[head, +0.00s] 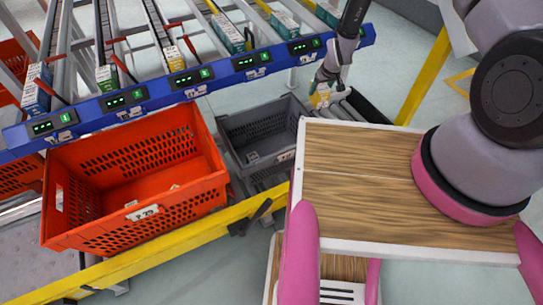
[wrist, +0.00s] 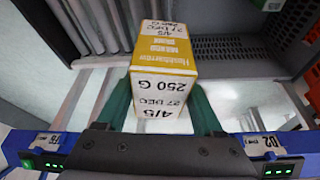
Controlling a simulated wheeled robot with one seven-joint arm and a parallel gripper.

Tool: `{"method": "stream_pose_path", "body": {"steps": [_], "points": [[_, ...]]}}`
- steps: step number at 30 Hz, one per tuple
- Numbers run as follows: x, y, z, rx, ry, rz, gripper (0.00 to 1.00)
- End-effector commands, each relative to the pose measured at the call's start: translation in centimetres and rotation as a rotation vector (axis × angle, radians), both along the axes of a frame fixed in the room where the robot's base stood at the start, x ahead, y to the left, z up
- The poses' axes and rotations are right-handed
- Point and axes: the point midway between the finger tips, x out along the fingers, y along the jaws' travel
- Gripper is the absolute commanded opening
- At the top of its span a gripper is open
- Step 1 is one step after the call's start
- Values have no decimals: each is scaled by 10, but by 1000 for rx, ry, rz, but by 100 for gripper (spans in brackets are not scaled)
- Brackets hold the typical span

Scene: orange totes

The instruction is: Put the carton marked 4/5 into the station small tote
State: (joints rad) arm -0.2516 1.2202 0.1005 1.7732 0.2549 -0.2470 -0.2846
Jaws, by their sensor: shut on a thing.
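My gripper (head: 328,80) is shut on a yellow and white carton (head: 320,97). In the wrist view the carton (wrist: 165,60) reads "4/5", "250 G" and "27 DEC", and the green fingers of my gripper (wrist: 163,105) press on its two sides. The small grey tote (head: 262,119) stands just right of the large orange tote; a small pale thing lies in it. The carton is to the right of this tote in the head view, beyond its rim. The tote's slotted grey wall (wrist: 222,48) also shows at the upper right of the wrist view.
The large orange tote (head: 200,190) holds a few small pale items. A blue rail (head: 220,71) with green displays runs behind the totes, with cartons in sloped lanes above it. A yellow rail (head: 190,242) runs in front. Rollers (head: 365,108) lie to the right.

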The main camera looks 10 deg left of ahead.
Motion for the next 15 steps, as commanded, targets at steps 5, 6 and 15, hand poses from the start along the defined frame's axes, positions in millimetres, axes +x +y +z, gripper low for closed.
{"method": "stream_pose_path", "body": {"steps": [5, 6, 15], "points": [[-24, 52, -86, -4, 11, 102, 0], [-29, 59, -99, -4, 12, 118, 0], [-50, 84, -157, -8, 14, 175, 0]]}}
